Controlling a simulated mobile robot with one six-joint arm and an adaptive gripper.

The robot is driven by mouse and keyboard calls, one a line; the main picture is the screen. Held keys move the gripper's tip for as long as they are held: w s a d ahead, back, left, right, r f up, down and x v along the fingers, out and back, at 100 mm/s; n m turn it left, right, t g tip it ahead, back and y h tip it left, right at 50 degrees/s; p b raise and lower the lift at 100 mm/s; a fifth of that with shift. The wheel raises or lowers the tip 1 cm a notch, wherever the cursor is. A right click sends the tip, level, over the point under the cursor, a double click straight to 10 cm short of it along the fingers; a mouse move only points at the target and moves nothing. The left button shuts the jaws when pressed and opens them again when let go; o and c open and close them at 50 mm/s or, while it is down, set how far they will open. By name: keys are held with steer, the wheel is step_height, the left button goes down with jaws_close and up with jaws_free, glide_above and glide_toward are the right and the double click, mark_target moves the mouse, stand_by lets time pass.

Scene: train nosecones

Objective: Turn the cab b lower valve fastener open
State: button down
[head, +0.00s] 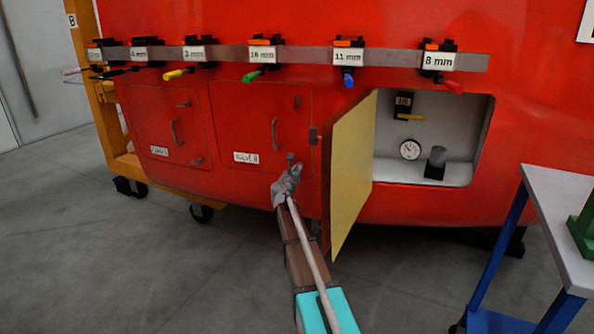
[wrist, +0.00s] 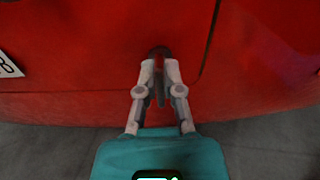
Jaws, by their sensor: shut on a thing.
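The cab B valve hatch (head: 250,120) is a red panel with a curved handle and a white label reading VALVE B; it looks closed. Its lower fastener (head: 291,157) is a small dark piece near the hatch's lower right corner, and it also shows in the wrist view (wrist: 160,50). My gripper (head: 289,171) reaches up to it from below. In the wrist view my fingertips (wrist: 160,68) are close together on either side of the dark fastener, shut on it. The fingers partly hide it, so its exact turn angle cannot be told. The upper fastener (head: 296,102) sits above.
An open yellowish door (head: 352,170) stands out just right of my arm. Behind it a recess holds a gauge (head: 410,149) and a yellow-handled valve (head: 411,117). A rail (head: 310,56) of labelled coloured-handle tools runs above. A blue-legged table (head: 560,215) stands at right.

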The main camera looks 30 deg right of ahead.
steer(key=c, duration=0.8)
jaws_free()
steer(key=shift+s+a, duration=0.1)
steer(key=v, duration=1.1)
steer(key=shift+s+a, duration=0.3)
